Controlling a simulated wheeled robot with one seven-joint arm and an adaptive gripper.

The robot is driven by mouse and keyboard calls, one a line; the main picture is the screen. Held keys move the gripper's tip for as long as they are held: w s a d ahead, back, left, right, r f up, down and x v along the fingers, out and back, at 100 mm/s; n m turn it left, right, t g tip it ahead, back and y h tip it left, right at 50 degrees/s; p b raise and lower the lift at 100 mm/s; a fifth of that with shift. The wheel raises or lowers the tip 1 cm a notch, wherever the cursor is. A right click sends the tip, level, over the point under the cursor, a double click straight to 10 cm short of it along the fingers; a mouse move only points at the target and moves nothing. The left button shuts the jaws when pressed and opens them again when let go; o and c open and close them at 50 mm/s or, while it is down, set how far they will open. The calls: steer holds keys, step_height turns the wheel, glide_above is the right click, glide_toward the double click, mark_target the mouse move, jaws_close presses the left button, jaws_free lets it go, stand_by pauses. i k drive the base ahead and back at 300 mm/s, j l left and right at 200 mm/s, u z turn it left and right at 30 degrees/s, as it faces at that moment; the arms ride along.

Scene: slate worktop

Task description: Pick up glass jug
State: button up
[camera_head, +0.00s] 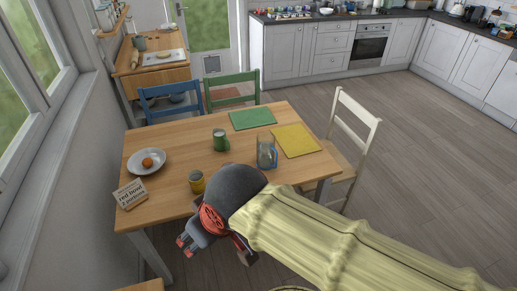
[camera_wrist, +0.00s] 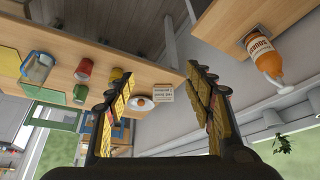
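The glass jug (camera_head: 267,152) stands upright on the wooden table (camera_head: 180,139), beside the yellow placemat. It looks clear and empty. It also shows at the upper left of the wrist view (camera_wrist: 38,68). My gripper (camera_head: 187,244) is past the table's front edge at lower left, well apart from the jug, with my forearm crossing the near right side of the table. In the wrist view its fingers (camera_wrist: 158,72) are spread wide with nothing between them. My arm hides part of the table's near edge.
Green (camera_head: 252,118) and yellow (camera_head: 296,140) placemats lie flat. A white chair (camera_head: 350,140) stands right. An orange bottle (camera_wrist: 265,55) is on another surface.

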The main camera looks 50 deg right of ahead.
mark_target(267, 154)
steer(key=z, duration=1.5)
steer(key=i+l, duration=0.35)
steer(key=i+l+u, duration=0.1)
steer(key=i+l, duration=0.3)
steer(key=l, duration=0.15)
steer(key=i+l, duration=0.35)
steer(key=l+u, duration=0.15)
steer(key=u, duration=1.9)
